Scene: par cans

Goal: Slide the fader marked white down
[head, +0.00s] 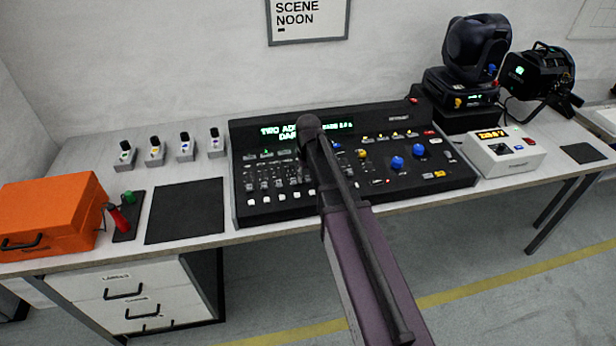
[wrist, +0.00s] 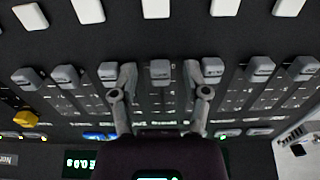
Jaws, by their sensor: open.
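The black lighting console (head: 456,180) stands on the table in the head view. Its row of grey faders (head: 264,186) is left of my arm. In the wrist view, several grey fader caps run across in a row. My gripper (wrist: 159,75) is open there, with one finger on each side of the middle fader cap (wrist: 160,66). I cannot tell whether either finger touches that cap. The labels are too small to read, so I cannot tell which fader is marked white. In the head view, my arm hides the gripper and part of the console.
White buttons (wrist: 155,9) line the console near the faders. An orange case (head: 50,215) and a dark mat (head: 185,212) are to the left. A white box with a display (head: 505,160) and stage lights (head: 476,50) are to the right.

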